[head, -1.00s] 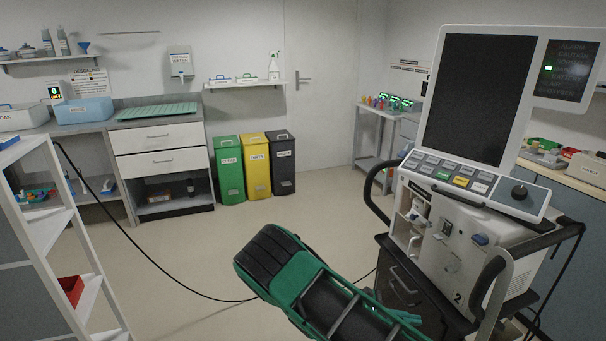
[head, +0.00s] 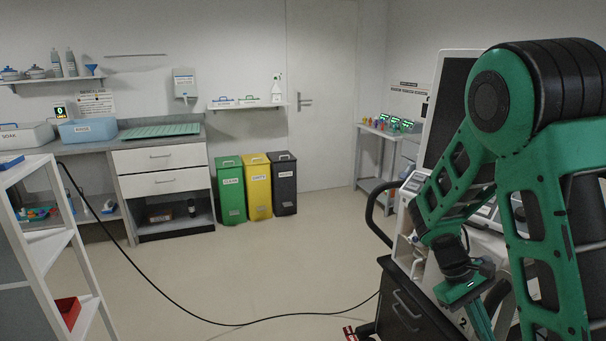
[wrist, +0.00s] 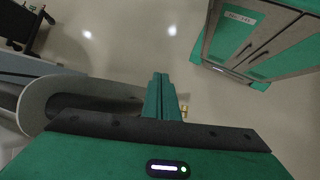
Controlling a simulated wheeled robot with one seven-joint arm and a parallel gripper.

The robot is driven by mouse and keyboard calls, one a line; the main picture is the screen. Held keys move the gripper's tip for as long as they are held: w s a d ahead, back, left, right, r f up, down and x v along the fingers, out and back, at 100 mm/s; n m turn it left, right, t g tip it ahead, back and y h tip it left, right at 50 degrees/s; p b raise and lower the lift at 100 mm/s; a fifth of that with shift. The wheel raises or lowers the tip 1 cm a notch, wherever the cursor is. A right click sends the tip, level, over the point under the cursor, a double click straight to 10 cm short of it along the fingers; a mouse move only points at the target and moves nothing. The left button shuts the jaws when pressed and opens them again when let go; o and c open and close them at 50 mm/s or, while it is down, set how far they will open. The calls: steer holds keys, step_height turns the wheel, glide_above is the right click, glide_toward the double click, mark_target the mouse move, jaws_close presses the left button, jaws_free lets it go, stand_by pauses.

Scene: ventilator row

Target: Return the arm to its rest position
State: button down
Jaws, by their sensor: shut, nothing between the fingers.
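My arm stands raised and bent at the right of the head view, in front of the ventilator (head: 452,105). My gripper (head: 482,322) hangs low there, partly cut off by the bottom of the frame. In the wrist view my gripper (wrist: 161,96) has its green fingers together, with nothing between them. The floor (wrist: 130,35) shows beyond the fingertips. My arm hides much of the ventilator's screen and front panel.
The ventilator's dark cart (head: 405,305) is close to my arm. A grey curved part (wrist: 40,95) lies left of the fingers, and a green cabinet (wrist: 250,40) stands upper right. A white shelf rack (head: 65,245) is at left. A black cable (head: 190,305) crosses the open floor.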

steer(key=s+r+m+t+y, duration=0.2)
steer(key=s+r+m, duration=0.2)
steer(key=s, duration=0.5)
steer(key=s+r+m+t+y, duration=0.2)
steer(key=s+r+m, duration=0.3)
steer(key=s+r, duration=0.3)
steer(key=shift+s+r+t+y, duration=0.35)
steer(key=shift+s+y, duration=0.35)
steer(key=shift+s, duration=0.35)
steer(key=shift+w+f, duration=0.25)
steer(key=shift+w, duration=0.35)
steer(key=c, duration=2.5)
jaws_free()
